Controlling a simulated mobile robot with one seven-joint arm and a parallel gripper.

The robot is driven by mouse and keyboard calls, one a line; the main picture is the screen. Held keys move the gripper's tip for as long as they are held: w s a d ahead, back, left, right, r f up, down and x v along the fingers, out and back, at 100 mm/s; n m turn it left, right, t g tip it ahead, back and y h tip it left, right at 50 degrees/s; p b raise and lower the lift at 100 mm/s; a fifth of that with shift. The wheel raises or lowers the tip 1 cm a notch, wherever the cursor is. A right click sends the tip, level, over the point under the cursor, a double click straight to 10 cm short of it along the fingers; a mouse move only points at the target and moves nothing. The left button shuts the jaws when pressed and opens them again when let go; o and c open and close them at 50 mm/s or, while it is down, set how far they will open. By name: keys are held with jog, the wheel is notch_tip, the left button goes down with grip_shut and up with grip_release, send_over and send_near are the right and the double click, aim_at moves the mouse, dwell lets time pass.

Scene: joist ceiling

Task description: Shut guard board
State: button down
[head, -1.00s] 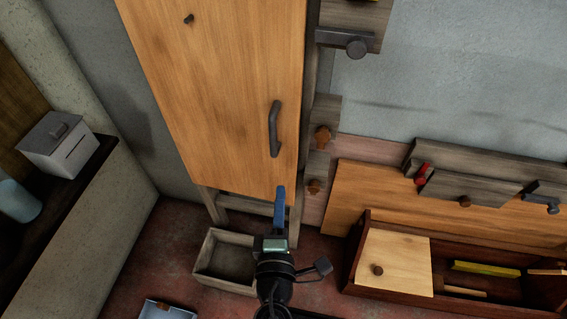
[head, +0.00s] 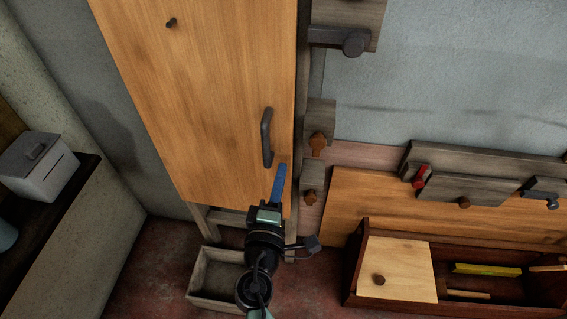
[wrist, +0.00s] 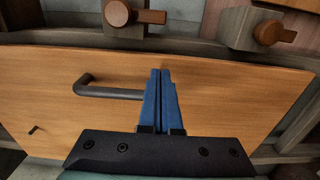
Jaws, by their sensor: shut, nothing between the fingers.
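The guard board appears to be the tall orange-brown wooden panel (head: 200,100) with a dark bar handle (head: 267,138) near its lower right edge and a small dark peg at its upper left. My gripper (head: 281,168) is shut and empty, its blue fingers in front of the panel's lower right corner, just below and right of the handle. In the wrist view the panel (wrist: 225,95) spans the picture, and the shut fingertips (wrist: 161,72) overlap it beside the handle (wrist: 105,92). Whether they touch the panel, or how far it stands open, I cannot tell.
Grey wooden blocks with brown turn knobs (head: 317,143) line the frame right of the panel. An empty wooden box (head: 215,280) lies below. A dark red toolbox (head: 350,265) stands at right.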

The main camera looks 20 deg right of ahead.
aim_at(287, 155)
jog(key=shift+x, duration=1.6)
jog(key=shift+w+d+b, duration=0.3)
jog(key=shift+w+d, duration=0.05)
jog(key=shift+w, duration=0.25)
